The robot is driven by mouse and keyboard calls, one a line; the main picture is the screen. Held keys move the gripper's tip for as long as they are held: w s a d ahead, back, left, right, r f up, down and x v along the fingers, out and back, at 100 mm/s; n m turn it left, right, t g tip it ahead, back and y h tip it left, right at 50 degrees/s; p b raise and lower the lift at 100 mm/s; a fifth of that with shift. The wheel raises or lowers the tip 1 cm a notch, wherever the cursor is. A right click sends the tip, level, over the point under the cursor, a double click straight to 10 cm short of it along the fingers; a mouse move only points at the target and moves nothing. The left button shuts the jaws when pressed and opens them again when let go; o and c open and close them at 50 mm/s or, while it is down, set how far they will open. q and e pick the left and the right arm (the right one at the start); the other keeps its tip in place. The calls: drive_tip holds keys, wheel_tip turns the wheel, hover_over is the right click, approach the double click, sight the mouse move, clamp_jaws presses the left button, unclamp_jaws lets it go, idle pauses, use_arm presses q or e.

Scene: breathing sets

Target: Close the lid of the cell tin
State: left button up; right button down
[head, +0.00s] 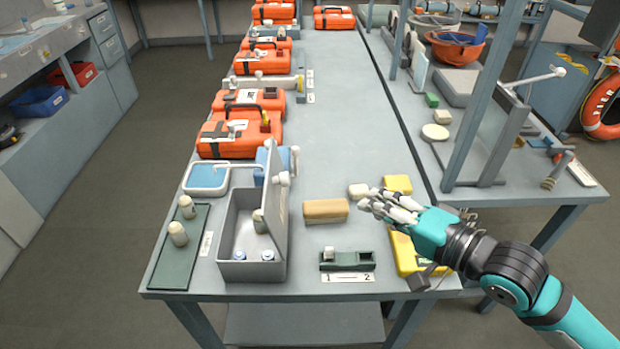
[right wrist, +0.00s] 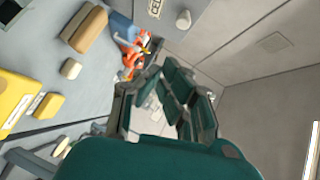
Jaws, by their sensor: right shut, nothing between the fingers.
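The cell tin (head: 226,240) is a grey open-topped box near the front edge of the table. Its lid (head: 275,197) stands open, roughly upright, along the tin's right side. My right gripper (head: 372,203) is shut and empty, to the right of the tin and clear of the lid. It also shows in the right wrist view (right wrist: 160,100), where the tin is not clearly seen. My left gripper is not in view.
A tan block (head: 325,211) and a green holder (head: 348,261) lie between the tin and my right arm. A cream block (head: 358,190) and yellow cases (head: 398,184) are by my gripper. A green tray (head: 165,265) with two cells is left of the tin; orange cases (head: 240,135) stand behind.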

drive_tip(key=w+a+p, duration=0.3)
drive_tip(key=w+a, duration=0.4)
drive_tip(key=a, duration=0.4)
drive_tip(key=shift+f+m, duration=0.3)
drive_tip(key=shift+f, duration=0.15)
drive_tip(key=shift+w, duration=0.1)
